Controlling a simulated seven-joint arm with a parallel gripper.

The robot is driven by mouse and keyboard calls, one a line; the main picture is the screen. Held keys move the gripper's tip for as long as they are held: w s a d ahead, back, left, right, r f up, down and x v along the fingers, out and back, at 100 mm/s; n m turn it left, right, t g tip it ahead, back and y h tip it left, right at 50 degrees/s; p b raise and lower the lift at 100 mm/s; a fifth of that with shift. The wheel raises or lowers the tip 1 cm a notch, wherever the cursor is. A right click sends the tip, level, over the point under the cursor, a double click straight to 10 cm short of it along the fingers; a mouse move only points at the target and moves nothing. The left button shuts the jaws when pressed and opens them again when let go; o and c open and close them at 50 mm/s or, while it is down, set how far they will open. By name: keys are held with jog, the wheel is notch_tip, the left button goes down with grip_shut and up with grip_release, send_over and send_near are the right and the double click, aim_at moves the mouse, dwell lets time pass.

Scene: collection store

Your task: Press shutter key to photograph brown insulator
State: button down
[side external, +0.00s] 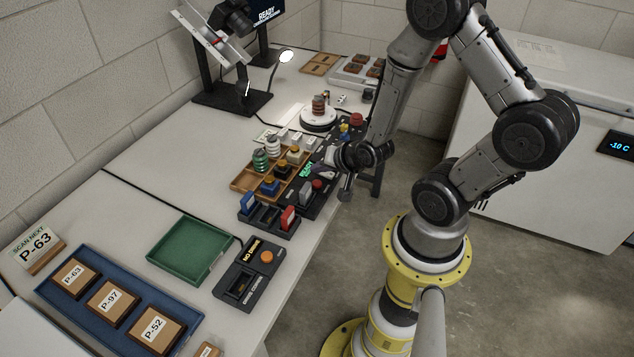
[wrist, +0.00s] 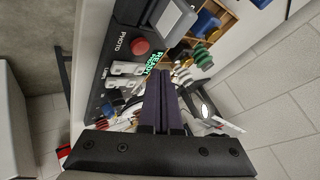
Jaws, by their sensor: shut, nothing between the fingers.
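The brown insulator (side external: 319,103) stands upright on a round white turntable (side external: 318,120) at the back of the bench. A dark control panel (side external: 309,203) with a lit green READY display (side external: 306,170) lies along the bench's right edge. In the wrist view, a round red button (wrist: 140,46) sits on this panel beside the word PHOTO, next to the green display (wrist: 150,60). My gripper (side external: 327,158) is above the panel near the display. In the wrist view its dark fingers (wrist: 166,84) are together and empty, to the right of and below the red button. Contact with the panel cannot be told.
A wooden tray (side external: 241,184) with green, white and other insulators stands left of the panel. White switches (wrist: 127,69) lie near the fingers. The left bench middle is clear.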

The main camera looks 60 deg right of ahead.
aim_at(319, 188)
jog(key=shift+f, duration=1)
jog(key=shift+f, duration=0.15)
dwell(1.3)
jog(key=shift+f, duration=0.25)
jog(key=shift+f, duration=0.45)
dwell(0.7)
jog(key=shift+r, duration=0.85)
jog(key=shift+r, duration=0.15)
jog(key=shift+r, duration=2.35)
